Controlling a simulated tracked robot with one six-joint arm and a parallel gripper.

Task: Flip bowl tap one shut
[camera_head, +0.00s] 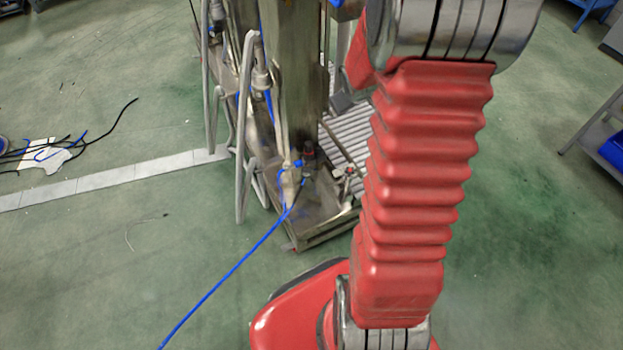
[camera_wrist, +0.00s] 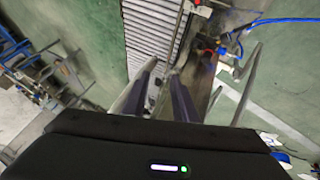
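A small fitting with a red part (camera_head: 348,171) sits at the end of a thin rod near the foot of the metal stand in the head view. A small red part (camera_wrist: 196,3) also shows at the top edge of the wrist view. Which one is bowl tap one, and how its lever is set, I cannot tell. My gripper (camera_wrist: 160,75) shows in the wrist view with its two fingers apart and nothing seen between them. It points toward the grooved metal plate, apart from the red parts. My gripper is not visible in the head view.
The metal stand (camera_head: 297,75) has upright tubes (camera_head: 244,130) and a low base (camera_head: 325,228). A ridged plate (camera_wrist: 153,30) lies beside it. A blue hose (camera_head: 225,277) runs across the green floor. Loose black cables (camera_head: 100,133) lie at left. The floor at lower left is mostly clear.

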